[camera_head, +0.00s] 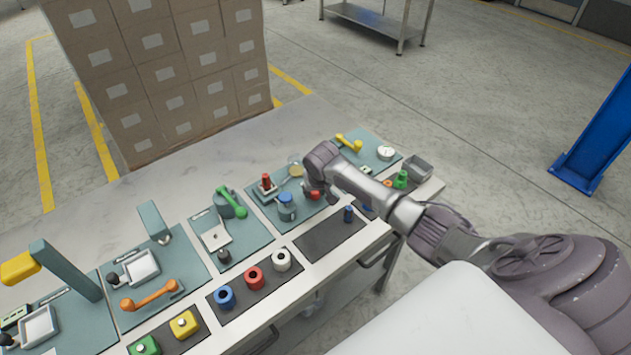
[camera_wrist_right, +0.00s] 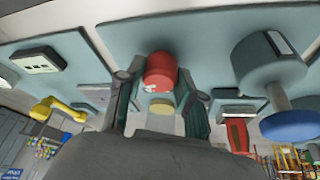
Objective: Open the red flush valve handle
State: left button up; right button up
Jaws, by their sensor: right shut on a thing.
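A red rounded knob-like part (camera_head: 314,195), which looks like the red flush valve handle, is on a teal panel of the bench, just below my right gripper (camera_head: 312,186) in the head view. In the right wrist view the red part (camera_wrist_right: 160,72) lies between the two fingers of the right gripper (camera_wrist_right: 158,92), which is shut on it. A pale yellow disc shows just below it there. The gripper and wrist hide much of the part in the head view. My left gripper is not in view.
A red-topped fixture (camera_head: 266,184) is further left. A yellow handle (camera_head: 348,143) lies behind, and green fittings (camera_head: 401,179) stand to the right. The black mat (camera_head: 325,238) in front is mostly bare.

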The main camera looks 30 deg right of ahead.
jog(key=shift+w+r+m+g+h+p, duration=0.15)
jog(key=shift+m+h+p, duration=0.3)
jog(key=shift+m, duration=0.5)
jog(key=shift+s+f+m+g+h+p, duration=0.2)
jog(key=shift+m+p, duration=0.35)
jog(key=shift+m, duration=0.4)
jog(key=o, duration=1.1)
jog(key=shift+o, duration=0.2)
jog(key=shift+a+r, duration=0.1)
jog(key=shift+r, duration=0.1)
jog(key=v, duration=1.1)
jog(key=shift+r, duration=0.4)
jog(key=shift+a, duration=0.15)
